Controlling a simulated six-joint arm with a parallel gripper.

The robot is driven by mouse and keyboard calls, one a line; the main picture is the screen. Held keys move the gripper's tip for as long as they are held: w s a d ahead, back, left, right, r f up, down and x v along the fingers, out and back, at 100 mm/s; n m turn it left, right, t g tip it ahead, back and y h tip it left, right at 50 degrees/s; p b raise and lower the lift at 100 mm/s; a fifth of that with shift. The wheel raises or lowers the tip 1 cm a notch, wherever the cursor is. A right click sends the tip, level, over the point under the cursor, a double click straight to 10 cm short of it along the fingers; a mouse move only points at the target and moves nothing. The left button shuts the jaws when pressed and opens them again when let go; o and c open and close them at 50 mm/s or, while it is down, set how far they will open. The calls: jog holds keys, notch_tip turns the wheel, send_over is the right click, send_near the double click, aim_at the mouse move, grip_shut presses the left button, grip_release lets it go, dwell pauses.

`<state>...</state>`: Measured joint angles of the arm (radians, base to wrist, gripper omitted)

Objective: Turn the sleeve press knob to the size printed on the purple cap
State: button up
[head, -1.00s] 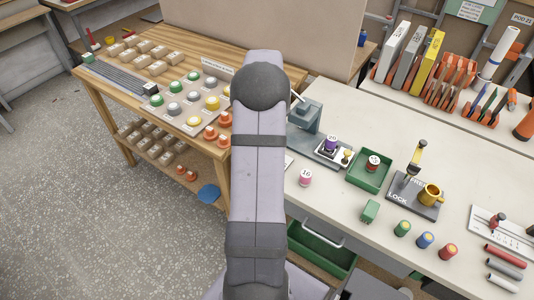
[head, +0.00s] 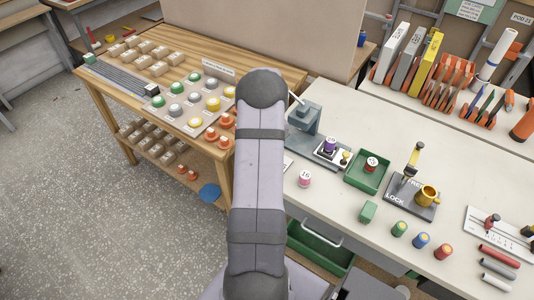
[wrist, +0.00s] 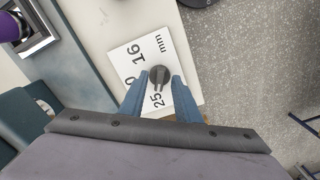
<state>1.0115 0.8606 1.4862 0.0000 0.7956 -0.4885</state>
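The sleeve press (head: 303,122) stands at the workbench's left edge. A purple cap (head: 331,146) sits on its base, with a small number on top that looks like 20. Part of a purple piece (wrist: 8,28) shows in the wrist view's top left corner. The dark knob (wrist: 160,75) is on a white dial plate marked 16, 20, 25 and mm (wrist: 125,55); the 20 is partly covered. The knob's narrow end points towards 25. My gripper (wrist: 161,82) has its blue fingers on either side of the knob, seemingly with small gaps. My arm hides it in the head view.
A pink-purple cap marked 16 (head: 305,179) stands by the press. A green tray (head: 368,183) holding a red-topped piece and a lock fixture (head: 410,200) lie to the right. A wooden bench (head: 115,85) with coloured buttons stands left.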

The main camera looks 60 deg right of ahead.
jog(key=shift+f, duration=0.1)
grip_shut()
jog(key=shift+m, duration=0.4)
jog(key=m+b, duration=0.1)
jog(key=m, duration=0.4)
jog(key=shift+b, duration=0.4)
jog(key=m, duration=0.6)
jog(key=shift+b, duration=0.35)
grip_release()
